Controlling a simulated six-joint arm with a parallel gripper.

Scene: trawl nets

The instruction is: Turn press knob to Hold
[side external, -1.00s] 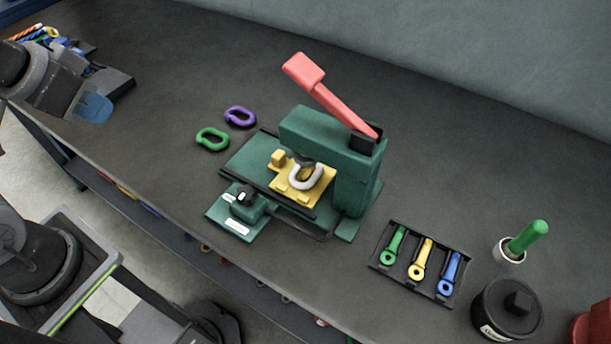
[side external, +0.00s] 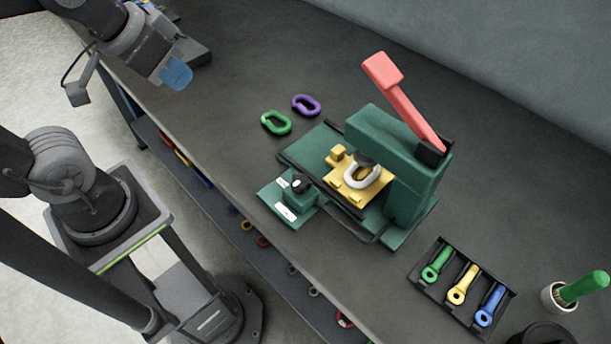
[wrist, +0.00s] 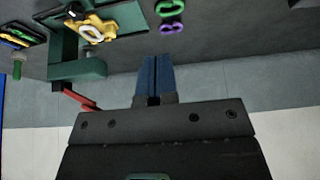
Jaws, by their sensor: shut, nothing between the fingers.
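The press knob (side external: 300,184) is a small black knob on a green block at the near left corner of the green press (side external: 380,125). Two white labels sit by it, one at its front (side external: 286,211); their text is too small to read, so I cannot tell which setting the knob is on. The press's red lever (side external: 400,95) is raised and tilted. My gripper (side external: 176,75) is at the upper left, well away from the knob, with blue fingertips. In the wrist view the fingertips (wrist: 153,78) are together and empty, and the press (wrist: 85,68) is at the upper left.
A white link (side external: 362,176) sits on the yellow fixture (side external: 345,190) of the press. Green (side external: 276,123) and purple (side external: 306,105) links lie left of it. A black tray (side external: 424,277) with green, yellow and blue pieces is at right, beside a white cup (side external: 556,298).

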